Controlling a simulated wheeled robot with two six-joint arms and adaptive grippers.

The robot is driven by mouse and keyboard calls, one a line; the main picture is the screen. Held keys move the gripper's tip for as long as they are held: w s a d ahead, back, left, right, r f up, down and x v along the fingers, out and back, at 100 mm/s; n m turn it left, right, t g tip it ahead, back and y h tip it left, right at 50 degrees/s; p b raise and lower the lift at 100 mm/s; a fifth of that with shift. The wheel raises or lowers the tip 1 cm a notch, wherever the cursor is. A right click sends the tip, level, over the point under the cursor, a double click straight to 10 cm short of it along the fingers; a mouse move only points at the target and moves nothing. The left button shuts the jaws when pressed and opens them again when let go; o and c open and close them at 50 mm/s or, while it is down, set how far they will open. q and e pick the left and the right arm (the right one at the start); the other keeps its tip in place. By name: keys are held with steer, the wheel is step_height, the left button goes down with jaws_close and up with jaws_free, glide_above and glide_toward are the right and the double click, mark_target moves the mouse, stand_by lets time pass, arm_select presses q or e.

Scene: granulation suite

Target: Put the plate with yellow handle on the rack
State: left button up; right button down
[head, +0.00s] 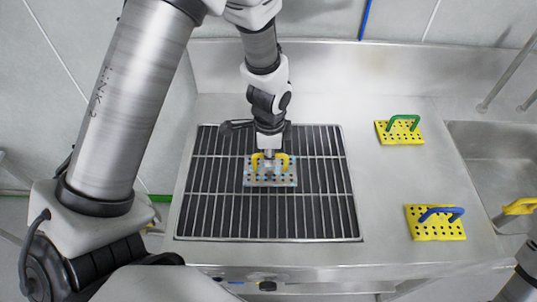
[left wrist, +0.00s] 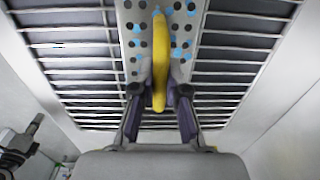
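The plate with yellow handle (head: 285,180) is pale grey with dark holes and blue spots. It lies flat over the bars of the dark rack (head: 325,215), near its middle. In the left wrist view the plate (left wrist: 125,45) runs away from me, with its yellow handle (left wrist: 160,55) upright in the middle. My left gripper (head: 270,158) is above the plate. In the left wrist view its fingers (left wrist: 160,92) stand apart on either side of the handle, with visible gaps. My right gripper is not in view.
A yellow plate with green handle (head: 398,137) and a yellow plate with blue handle (head: 435,228) lie on the steel counter (head: 385,185) right of the rack. A sink (head: 490,150) is at the far right, with a yellow curved piece (head: 520,206) at its edge.

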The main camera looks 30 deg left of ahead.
mark_target(268, 172)
arm_select(q)
steer(key=o, duration=0.4)
steer(key=shift+s+a, duration=0.15)
steer(key=shift+c, duration=0.2)
steer(key=shift+s+r, duration=0.2)
steer(key=shift+s, duration=0.1)
steer(key=shift+w+d+r, duration=0.15)
steer(key=shift+w+d, duration=0.05)
steer(key=shift+d, duration=0.05)
step_height(268, 172, up, 12)
steer(key=b, duration=0.1)
steer(key=shift+s+f, duration=0.2)
steer(key=shift+s, duration=0.05)
